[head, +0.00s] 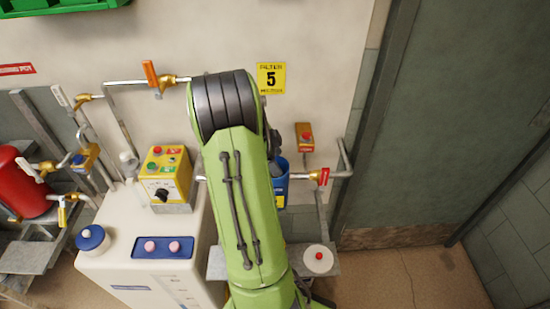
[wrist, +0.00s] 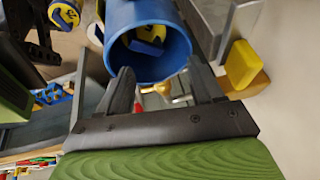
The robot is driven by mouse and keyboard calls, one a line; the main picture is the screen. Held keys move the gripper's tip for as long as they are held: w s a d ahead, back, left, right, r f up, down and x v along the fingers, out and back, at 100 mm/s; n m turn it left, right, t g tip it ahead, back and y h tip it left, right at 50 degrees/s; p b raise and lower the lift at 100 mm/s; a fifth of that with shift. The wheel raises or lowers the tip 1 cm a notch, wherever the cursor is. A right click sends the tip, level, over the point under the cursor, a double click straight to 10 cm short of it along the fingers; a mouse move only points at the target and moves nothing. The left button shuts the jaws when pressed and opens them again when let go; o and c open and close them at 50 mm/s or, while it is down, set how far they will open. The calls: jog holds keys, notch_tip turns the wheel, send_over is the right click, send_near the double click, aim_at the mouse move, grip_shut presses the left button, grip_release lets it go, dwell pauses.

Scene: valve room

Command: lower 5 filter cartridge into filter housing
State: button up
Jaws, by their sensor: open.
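The blue filter housing (head: 281,184) stands against the wall below the yellow "FILTER 5" sign (head: 271,78), partly hidden by my arm in the head view. In the wrist view, the round open mouth of the blue housing (wrist: 181,50) faces the camera. A yellow-and-blue piece (wrist: 150,38) shows inside it; it looks like the cartridge, but I cannot tell how deep it sits. My gripper (wrist: 164,85) is open and empty, its fingers apart near the rim. I cannot tell whether they touch it. The gripper is hidden in the head view.
A white disc with a red knob (head: 319,259) lies on the ledge right of my arm. A pipe with a red-handled valve (head: 322,177) runs right of the housing. A yellow control box (head: 166,177) stands on a white tank (head: 115,255) at left. A yellow block (wrist: 242,65) sits right of my fingers.

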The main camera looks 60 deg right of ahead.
jog(key=shift+o, duration=0.2)
jog(key=shift+y, duration=0.4)
jog(key=r, duration=0.1)
jog(key=w+a+r+p, duration=0.1)
jog(key=w+r, duration=0.1)
jog(key=shift+a+r, duration=0.25)
jog(key=w+a+r+h+p, duration=0.1)
jog(key=w+a+r+p, duration=0.1)
jog(key=r, duration=0.9)
jog(key=shift+w+a+p, duration=0.15)
jog(key=shift+a+p, duration=0.35)
